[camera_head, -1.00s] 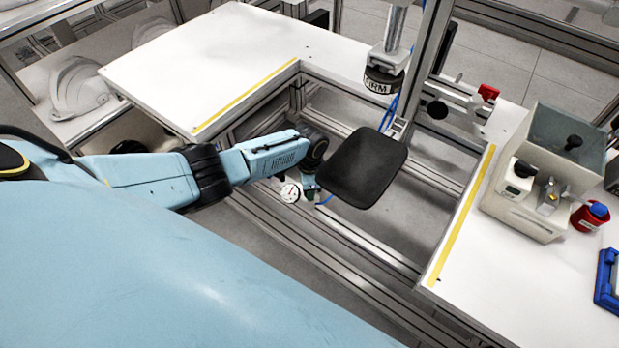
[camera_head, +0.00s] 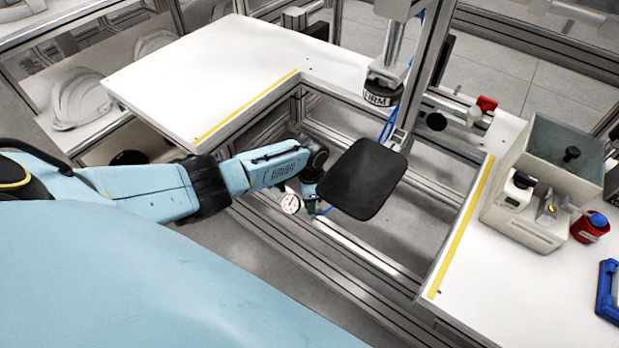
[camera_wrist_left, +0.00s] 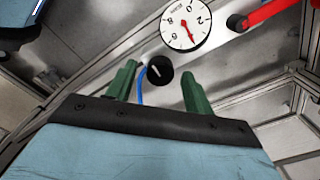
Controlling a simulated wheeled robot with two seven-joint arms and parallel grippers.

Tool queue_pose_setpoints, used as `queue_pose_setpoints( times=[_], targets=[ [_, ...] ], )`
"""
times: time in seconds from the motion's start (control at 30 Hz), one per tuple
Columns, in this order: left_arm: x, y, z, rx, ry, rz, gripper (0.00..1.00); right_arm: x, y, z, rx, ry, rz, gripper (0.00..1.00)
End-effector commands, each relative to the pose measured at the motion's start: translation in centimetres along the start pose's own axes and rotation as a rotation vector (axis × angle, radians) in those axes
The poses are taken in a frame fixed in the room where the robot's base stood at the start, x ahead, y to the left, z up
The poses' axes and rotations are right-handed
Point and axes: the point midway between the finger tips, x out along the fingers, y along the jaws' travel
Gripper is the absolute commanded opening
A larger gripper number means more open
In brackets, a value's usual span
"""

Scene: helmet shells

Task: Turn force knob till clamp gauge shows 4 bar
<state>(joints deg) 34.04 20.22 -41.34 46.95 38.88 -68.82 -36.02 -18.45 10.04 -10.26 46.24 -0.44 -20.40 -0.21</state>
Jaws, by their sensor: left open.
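The force knob (camera_wrist_left: 160,69) is a round black knob with a white mark, in the left wrist view. My left gripper (camera_wrist_left: 158,77) is open, with one green finger on each side of the knob and a gap showing to each. The clamp gauge (camera_wrist_left: 186,24) is a white dial just above the knob. Its red needle points down and slightly right in that view; I cannot read the value surely. My right gripper is not in view.
The black pad (camera_head: 361,180) stands right beside my left wrist. A metal frame post and clamp cylinder (camera_head: 384,82) rise behind it. In the wrist view a red lever (camera_wrist_left: 266,12) lies right of the gauge. A blue hose (camera_wrist_left: 140,86) runs by the knob.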

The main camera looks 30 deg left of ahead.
Motion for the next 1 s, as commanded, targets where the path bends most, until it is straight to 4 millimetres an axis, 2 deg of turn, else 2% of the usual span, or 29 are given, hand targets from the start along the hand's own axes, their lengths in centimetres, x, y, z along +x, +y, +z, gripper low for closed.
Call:
queue_pose_setpoints(
  times=[0.27,0.3,0.4,0.6,0.8,1.0],
  targets=[
    [-3.0,-0.1,0.0,0.001,0.001,-0.002,0.52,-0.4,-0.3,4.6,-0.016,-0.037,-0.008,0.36],
    [-4.4,-0.1,0.0,0.002,0.002,-0.003,0.52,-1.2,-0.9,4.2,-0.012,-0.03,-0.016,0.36],
    [-7.0,-0.1,0.0,0.001,0.002,-0.003,0.52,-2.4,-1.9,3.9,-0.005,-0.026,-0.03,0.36],
    [-10.8,0.0,0.1,0.001,0.0,-0.001,0.52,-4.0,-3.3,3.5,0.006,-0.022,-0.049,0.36],
    [-12.7,0.0,0.0,-0.001,0.0,0.0,0.52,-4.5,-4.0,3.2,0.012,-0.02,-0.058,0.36],
    [-13.0,0.0,0.1,-0.001,-0.001,0.001,0.52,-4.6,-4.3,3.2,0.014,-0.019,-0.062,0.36]
  ],
)
